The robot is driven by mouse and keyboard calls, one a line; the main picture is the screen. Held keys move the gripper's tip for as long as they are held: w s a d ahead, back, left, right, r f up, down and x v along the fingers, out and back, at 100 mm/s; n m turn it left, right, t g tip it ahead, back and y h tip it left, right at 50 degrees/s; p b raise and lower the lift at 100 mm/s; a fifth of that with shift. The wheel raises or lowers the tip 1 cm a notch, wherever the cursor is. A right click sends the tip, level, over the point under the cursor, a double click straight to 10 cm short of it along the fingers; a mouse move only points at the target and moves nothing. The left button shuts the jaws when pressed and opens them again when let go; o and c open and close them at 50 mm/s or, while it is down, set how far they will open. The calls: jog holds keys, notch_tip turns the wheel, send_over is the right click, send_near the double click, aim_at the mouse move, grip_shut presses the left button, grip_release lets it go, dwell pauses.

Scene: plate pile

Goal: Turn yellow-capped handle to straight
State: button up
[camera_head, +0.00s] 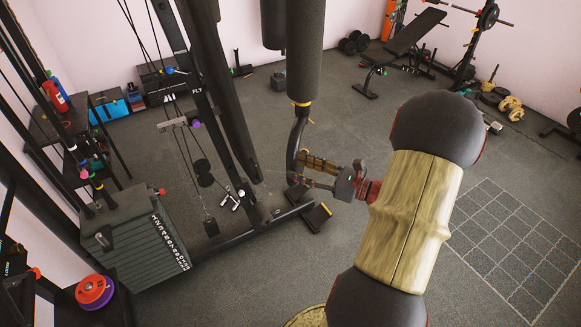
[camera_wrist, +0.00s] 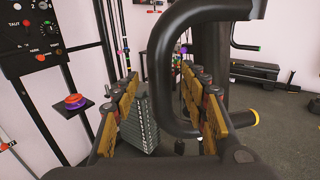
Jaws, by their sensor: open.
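The yellow-capped handle (camera_wrist: 161,75) is a thick black tube bent into a C in the wrist view. Its yellow-rimmed end (camera_wrist: 256,118) points right, beyond my right finger. In the head view the dark curved handle (camera_head: 298,132) hangs under a black post, with a yellow ring near its top; its lower part is partly hidden by my gripper. My gripper (camera_wrist: 163,82) is open, with yellow-padded fingers on either side of the tube's bend. In the head view my gripper (camera_head: 303,188) is at the handle's lower end. I cannot tell whether a finger touches the tube.
The machine's black frame (camera_head: 225,110) with cables stands close left of my gripper. A weight stack (camera_head: 135,240) is at lower left. A bench (camera_head: 405,40) and barbell rack stand at back right. Grey floor is open at right around a white grid (camera_head: 510,240).

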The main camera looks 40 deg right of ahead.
aim_at(291, 165)
jog(key=shift+x, duration=1.65)
jog(key=shift+c, duration=0.4)
grip_shut()
